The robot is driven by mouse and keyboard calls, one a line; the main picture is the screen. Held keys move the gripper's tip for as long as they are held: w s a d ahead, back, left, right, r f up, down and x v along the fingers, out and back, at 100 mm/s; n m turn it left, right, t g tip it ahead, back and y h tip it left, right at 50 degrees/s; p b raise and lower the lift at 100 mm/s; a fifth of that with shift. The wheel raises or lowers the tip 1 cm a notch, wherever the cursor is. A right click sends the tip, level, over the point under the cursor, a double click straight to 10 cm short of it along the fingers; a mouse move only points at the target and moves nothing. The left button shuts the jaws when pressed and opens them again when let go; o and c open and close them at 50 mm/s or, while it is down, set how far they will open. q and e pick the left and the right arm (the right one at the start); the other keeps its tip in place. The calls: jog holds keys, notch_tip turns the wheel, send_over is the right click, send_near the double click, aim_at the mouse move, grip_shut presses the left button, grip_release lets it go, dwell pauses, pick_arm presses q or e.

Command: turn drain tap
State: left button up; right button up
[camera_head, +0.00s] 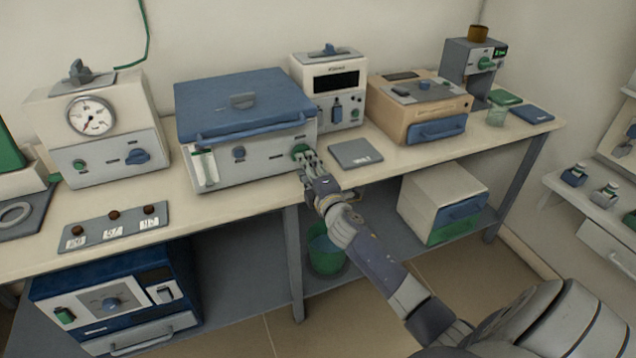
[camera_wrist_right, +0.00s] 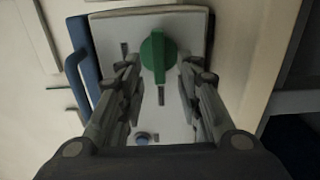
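The drain tap looks to be the green knob (camera_head: 301,150) low on the right of the front panel of a blue-lidded box (camera_head: 245,105). In the right wrist view the green knob (camera_wrist_right: 157,50) stands out from a pale panel (camera_wrist_right: 180,22), its long grip upright in the picture. My right gripper (camera_head: 309,166) is at the panel's right end, just in front of the knob. In the wrist view its two fingers (camera_wrist_right: 160,72) are apart, one on each side of the knob, with gaps showing. Contact cannot be told. My left gripper is out of view.
A grey pad (camera_head: 355,153) lies on the bench right of the box. A white device with a dark display (camera_head: 333,82) and a tan box (camera_head: 400,112) stand behind and to the right. A green bucket (camera_head: 326,258) sits on the lower shelf below my right arm.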

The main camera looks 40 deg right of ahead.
jog(key=v, duration=0.9)
dwell(0.5)
jog(key=s+a+f+m+g+y, duration=0.1)
jog(key=s+a+f+m+g, duration=0.3)
jog(key=f, duration=0.8)
jog(key=s+f+g+p, duration=0.15)
jog(key=s+f, duration=0.45)
jog(key=f, duration=0.6)
jog(key=s+a+f+m+g+y+b, duration=0.1)
jog(key=s+f+m+g, duration=0.2)
jog(key=f, duration=1)
jog(key=s+a+f+m+g, duration=0.2)
jog(key=s+f, duration=0.4)
jog(key=s, duration=0.6)
jog(key=s+a+f+m+g+y+p, duration=0.1)
jog(key=s+a+f, duration=0.4)
jog(key=s, duration=0.7)
jog(key=s+a+f+m+g+y, duration=0.1)
jog(key=s+a+f+m+g, duration=0.2)
jog(key=s+f, duration=0.4)
jog(key=s+a+g, duration=0.1)
jog(key=s+g, duration=0.1)
jog(key=s, duration=0.3)
jog(key=shift+f, duration=0.15)
